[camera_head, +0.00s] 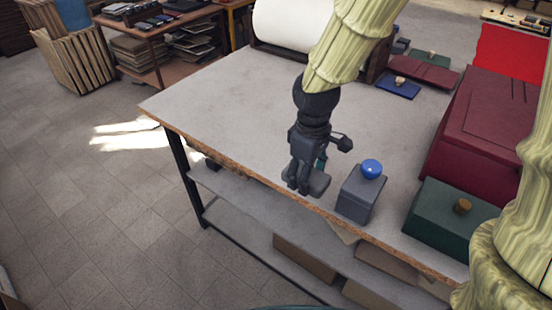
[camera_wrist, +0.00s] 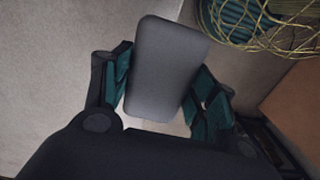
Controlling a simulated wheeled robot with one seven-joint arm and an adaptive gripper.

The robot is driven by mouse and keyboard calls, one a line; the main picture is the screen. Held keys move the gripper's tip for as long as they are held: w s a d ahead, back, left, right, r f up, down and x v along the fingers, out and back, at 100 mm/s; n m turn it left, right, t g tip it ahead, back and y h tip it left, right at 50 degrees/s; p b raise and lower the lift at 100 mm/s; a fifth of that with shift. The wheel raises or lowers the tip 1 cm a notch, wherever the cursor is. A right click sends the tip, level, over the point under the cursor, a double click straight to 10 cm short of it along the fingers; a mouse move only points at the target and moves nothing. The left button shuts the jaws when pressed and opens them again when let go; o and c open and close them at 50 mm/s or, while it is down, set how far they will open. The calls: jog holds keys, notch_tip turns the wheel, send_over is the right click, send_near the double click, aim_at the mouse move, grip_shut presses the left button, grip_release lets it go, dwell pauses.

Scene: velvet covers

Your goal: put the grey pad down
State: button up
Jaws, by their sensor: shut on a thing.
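The grey pad (camera_head: 320,183) is a flat, rounded-corner slab held at the end of my gripper (camera_head: 304,180), by the table's front edge in the head view. In the wrist view the pad (camera_wrist: 165,70) sits between the two teal-lined fingers of my gripper (camera_wrist: 160,90), which are shut on it from both sides. Part of the pad is hidden behind the fingers in the head view. I cannot tell whether its underside touches the table (camera_head: 225,115).
A grey box with a blue knob (camera_head: 357,198) stands just right of my gripper. Further right are a green box (camera_head: 440,218) and a large dark red box (camera_head: 485,130). A white roll (camera_head: 290,22) lies at the back. The table's left part is clear. A wire basket (camera_wrist: 265,28) shows in the wrist view.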

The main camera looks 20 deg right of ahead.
jog(key=p, duration=0.4)
send_over(277, 156)
jog(key=shift+s+f, duration=0.2)
jog(key=shift+f, duration=0.6)
jog(key=shift+w+f+p, duration=0.15)
jog(key=shift+f+p, duration=0.15)
jog(key=shift+f, duration=1.5)
jog(key=shift+f, duration=0.15)
jog(key=o, duration=0.9)
notch_tip(277, 156, up, 12)
jog(key=shift+r+b, duration=0.15)
jog(key=shift+b, duration=0.75)
jog(key=shift+r, duration=0.1)
